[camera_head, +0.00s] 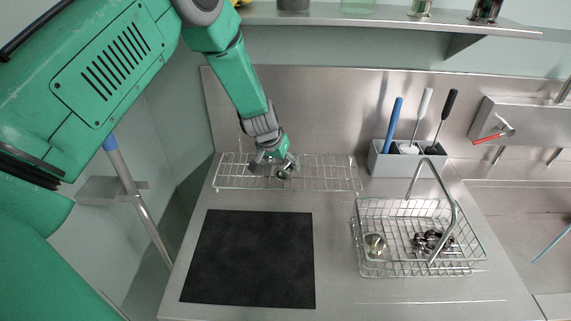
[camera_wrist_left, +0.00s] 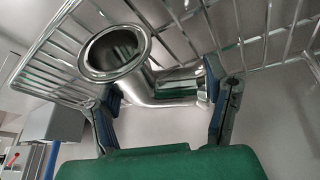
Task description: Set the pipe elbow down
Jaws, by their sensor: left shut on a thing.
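The pipe elbow (camera_wrist_left: 178,88) is a shiny steel bent tube with a flanged round mouth. In the left wrist view it lies between the two fingers of my left gripper (camera_wrist_left: 163,104), which is shut on it. In the head view my left gripper (camera_head: 274,162) reaches down to the wire rack (camera_head: 325,172), and the elbow (camera_head: 284,172) shows small and dark at the fingertips. The elbow is at the rack's wires; whether it rests on them I cannot tell. My right gripper is not in view.
A black mat (camera_head: 250,258) lies in front of the rack. A wire basket (camera_head: 372,208) with metal fittings stands to the right. Behind it a grey holder (camera_head: 384,164) carries brushes. A shelf (camera_head: 390,20) runs above. Bare steel counter lies between mat and basket.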

